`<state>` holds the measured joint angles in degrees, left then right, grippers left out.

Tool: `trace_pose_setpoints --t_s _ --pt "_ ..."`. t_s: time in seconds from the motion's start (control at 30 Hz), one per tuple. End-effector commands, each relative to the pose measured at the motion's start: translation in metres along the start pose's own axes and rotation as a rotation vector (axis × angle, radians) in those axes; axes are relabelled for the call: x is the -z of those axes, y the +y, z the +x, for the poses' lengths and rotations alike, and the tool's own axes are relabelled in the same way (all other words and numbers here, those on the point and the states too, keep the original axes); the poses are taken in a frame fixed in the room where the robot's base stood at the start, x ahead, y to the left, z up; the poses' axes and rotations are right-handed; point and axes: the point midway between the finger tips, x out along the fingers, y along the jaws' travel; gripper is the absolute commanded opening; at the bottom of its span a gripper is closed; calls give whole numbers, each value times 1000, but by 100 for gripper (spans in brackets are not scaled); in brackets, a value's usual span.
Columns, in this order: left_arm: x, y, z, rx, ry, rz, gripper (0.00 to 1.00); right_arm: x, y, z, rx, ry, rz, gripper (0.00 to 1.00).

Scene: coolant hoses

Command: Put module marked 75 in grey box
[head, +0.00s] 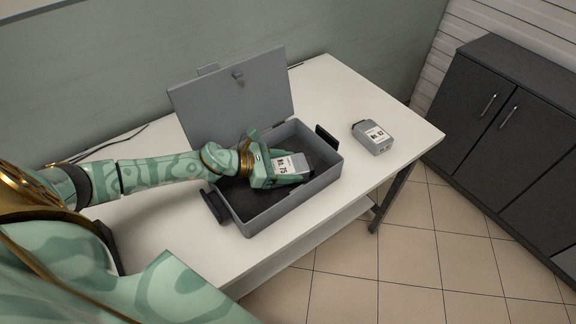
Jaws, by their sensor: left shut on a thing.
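My left gripper (279,169) is shut on a grey module (291,163) with a white label that appears to read 75. It holds the module over the open grey box (277,209), within the outline of its rim. I cannot tell whether the module touches the box floor. The box's lid (237,98) stands raised at the back. A second grey module (373,137) with a white label lies on the table to the right of the box. My right gripper is not in view.
The white table (330,84) has free room behind and right of the box. Black handles (327,138) stick out from the box's ends. A dark cabinet (506,130) stands at the right beyond the tiled floor. Thin dark cables lie at the table's back left.

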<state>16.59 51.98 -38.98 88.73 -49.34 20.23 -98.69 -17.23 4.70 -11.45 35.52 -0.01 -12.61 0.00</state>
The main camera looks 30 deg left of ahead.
Motion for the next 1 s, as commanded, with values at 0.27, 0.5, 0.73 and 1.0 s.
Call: trace_pose_setpoints --t_s 0.27,0.5,0.73,1.0 --pt "2 0 1 0 1 0 84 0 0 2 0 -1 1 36" --pt "-2 0 -3 -1 1 0 84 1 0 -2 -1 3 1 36" --pt "0 -1 -45 0 4 -2 84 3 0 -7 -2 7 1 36" --pt "-1 0 -74 0 1 0 84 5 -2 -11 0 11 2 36"
